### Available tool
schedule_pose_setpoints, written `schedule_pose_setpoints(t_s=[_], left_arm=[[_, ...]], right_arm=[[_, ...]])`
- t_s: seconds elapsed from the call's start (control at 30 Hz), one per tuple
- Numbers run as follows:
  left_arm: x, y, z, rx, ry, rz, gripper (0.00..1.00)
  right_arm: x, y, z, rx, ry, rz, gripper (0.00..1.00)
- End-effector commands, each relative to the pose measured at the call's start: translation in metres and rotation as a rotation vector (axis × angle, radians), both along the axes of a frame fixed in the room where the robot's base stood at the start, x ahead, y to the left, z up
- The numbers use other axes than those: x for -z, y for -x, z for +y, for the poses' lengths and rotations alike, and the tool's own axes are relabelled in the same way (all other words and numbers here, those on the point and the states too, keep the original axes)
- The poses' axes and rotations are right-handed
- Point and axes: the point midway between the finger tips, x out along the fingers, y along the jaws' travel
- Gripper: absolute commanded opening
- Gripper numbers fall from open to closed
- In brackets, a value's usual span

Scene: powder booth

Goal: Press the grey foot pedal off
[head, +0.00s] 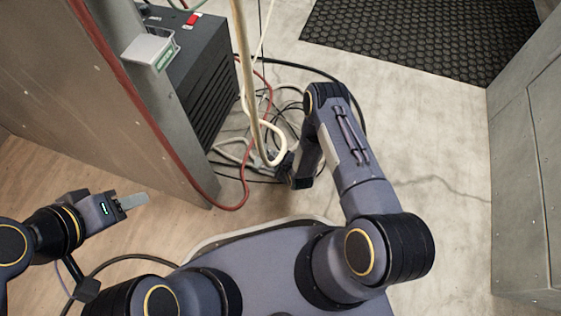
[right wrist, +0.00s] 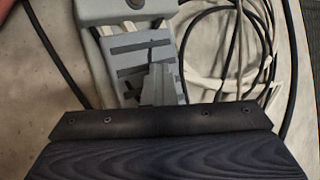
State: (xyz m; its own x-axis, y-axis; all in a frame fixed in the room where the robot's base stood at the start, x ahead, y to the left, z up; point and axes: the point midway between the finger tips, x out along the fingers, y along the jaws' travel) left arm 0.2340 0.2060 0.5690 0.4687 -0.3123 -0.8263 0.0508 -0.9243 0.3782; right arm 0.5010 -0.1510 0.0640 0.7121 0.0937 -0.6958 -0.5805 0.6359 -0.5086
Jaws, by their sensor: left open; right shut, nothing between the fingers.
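The grey foot pedal (right wrist: 124,62) shows in the right wrist view, with dark grip strips across its plate and a rounded grey housing at its top end. My right gripper (right wrist: 158,80) is shut and empty, its grey fingertips over the lower right part of the pedal plate. I cannot tell whether they touch it. In the head view my right gripper (head: 287,172) points down among the cables, and I cannot make out the pedal there. My left gripper (head: 135,201) is open and empty at the left, near the grey post.
Black, white and red cables (head: 264,110) lie tangled on the floor near a black ribbed cabinet (head: 205,75). A cream hose (head: 247,80) hangs beside my right gripper. A grey panel (head: 150,110) stands left. A black mat (head: 410,35) and bare concrete lie right.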

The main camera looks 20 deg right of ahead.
Motion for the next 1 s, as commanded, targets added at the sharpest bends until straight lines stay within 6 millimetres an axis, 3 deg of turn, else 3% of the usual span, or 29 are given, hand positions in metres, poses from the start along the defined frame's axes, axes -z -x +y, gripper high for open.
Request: schedule_pose_setpoints(t_s=[0.6, 1.0], left_arm=[[-0.044, 0.0, 0.0, 0.0, 0.0, 0.0, 0.47], [-0.043, 0.0, 0.0, 0.0, 0.0, 0.0, 0.47]], right_arm=[[-0.059, 0.001, 0.0, 0.001, -0.001, 0.003, 0.0], [-0.059, 0.001, 0.0, -0.001, 0.0, 0.001, 0.0]])
